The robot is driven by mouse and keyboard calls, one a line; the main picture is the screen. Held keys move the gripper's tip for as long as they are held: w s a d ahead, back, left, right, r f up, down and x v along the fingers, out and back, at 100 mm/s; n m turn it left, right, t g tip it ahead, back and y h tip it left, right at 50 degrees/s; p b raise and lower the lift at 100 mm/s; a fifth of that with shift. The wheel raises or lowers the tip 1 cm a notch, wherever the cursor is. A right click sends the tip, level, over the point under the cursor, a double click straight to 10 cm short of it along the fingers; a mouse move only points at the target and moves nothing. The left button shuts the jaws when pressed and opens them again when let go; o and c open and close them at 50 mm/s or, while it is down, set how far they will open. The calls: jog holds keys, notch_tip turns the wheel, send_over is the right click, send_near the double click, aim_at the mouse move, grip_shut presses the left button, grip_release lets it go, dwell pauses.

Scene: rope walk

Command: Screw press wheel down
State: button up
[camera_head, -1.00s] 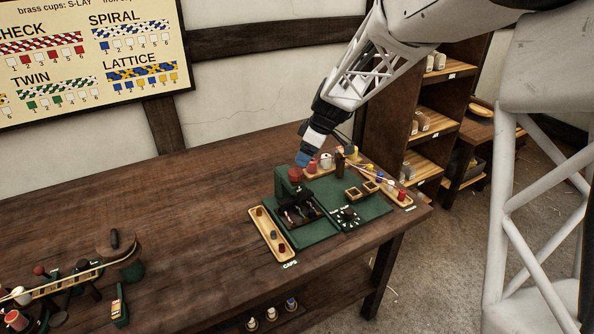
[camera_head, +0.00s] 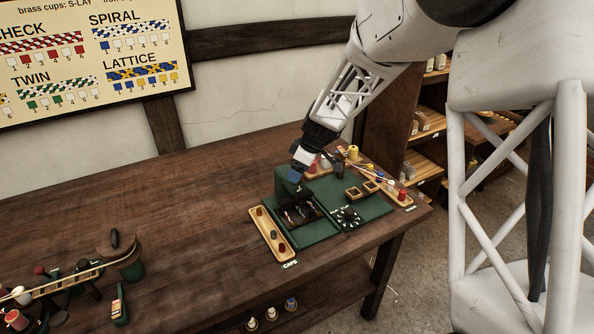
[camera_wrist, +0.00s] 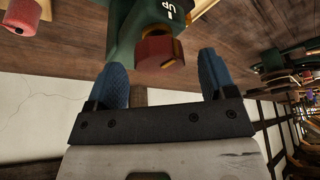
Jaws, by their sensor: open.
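The press wheel is a red knob (camera_wrist: 160,50) with a light mark on it, on the green press (camera_wrist: 128,25); it shows at the top middle of the wrist view. My gripper (camera_wrist: 168,70) is open, its two blue fingers on either side of the knob's near end and apart from it as far as I can see. In the head view my gripper (camera_head: 296,182) is at the top of the green press (camera_head: 282,188) and hides the red knob there. The fingertips' exact contact with the knob is unclear.
A wooden tray of caps (camera_head: 282,252) lies left of the press. Spools (camera_head: 353,152) stand behind. The table's left middle (camera_head: 190,210) is clear.

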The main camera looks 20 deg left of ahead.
jog(key=shift+a+f, duration=0.2)
jog(key=shift+f, duration=0.2)
jog(key=shift+c, duration=0.2)
jog(key=c, duration=0.9)
jog(key=shift+o, duration=0.2)
